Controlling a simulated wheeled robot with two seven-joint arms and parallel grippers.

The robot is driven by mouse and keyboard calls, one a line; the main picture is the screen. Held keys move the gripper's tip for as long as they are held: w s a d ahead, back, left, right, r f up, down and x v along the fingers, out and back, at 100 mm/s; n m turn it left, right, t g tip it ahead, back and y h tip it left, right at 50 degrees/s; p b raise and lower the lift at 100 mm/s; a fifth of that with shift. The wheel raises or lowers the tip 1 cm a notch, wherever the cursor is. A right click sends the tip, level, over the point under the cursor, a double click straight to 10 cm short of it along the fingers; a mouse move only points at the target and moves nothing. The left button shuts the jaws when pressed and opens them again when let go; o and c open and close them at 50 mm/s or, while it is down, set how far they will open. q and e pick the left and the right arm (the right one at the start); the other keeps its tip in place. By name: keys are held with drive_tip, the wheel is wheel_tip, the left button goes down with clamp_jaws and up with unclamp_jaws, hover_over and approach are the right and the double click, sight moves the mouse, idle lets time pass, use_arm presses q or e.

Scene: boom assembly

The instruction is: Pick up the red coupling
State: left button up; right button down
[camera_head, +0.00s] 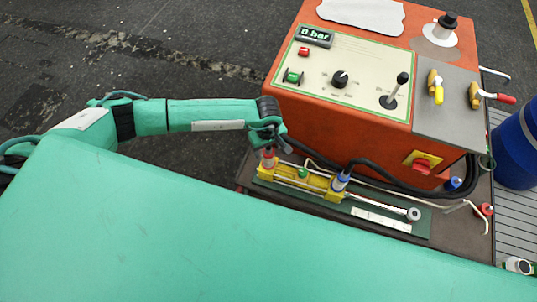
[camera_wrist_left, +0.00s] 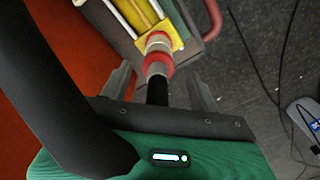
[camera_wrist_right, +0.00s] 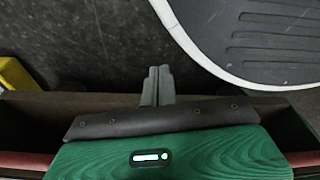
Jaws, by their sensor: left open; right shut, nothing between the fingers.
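The red coupling (camera_head: 268,158) stands on the left end of the yellow cylinder (camera_head: 318,183) on the cart. In the left wrist view the red coupling (camera_wrist_left: 157,66) shows red and pale rings, with a black part running from it toward my palm. My left gripper (camera_head: 273,144) is at the coupling; in its wrist view the open fingers (camera_wrist_left: 160,82) lie on either side of it, with visible gaps. My right gripper (camera_wrist_right: 157,84) is shut and empty, away from the cart's controls; it does not show in the head view.
A blue coupling (camera_head: 340,183) stands on the cylinder's right part, with black hoses (camera_head: 400,184) behind it. The orange control box (camera_head: 340,125) rises close behind my left gripper. A blue barrel (camera_head: 517,148) stands at the right. Dark floor (camera_head: 200,40) is open at the left.

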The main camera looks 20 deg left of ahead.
use_arm(q)
wheel_tip(320, 180, down, 3)
drive_tip(key=shift+d+f, duration=0.15)
drive_tip(key=c, duration=1.3)
drive_tip(key=shift+w, duration=0.1)
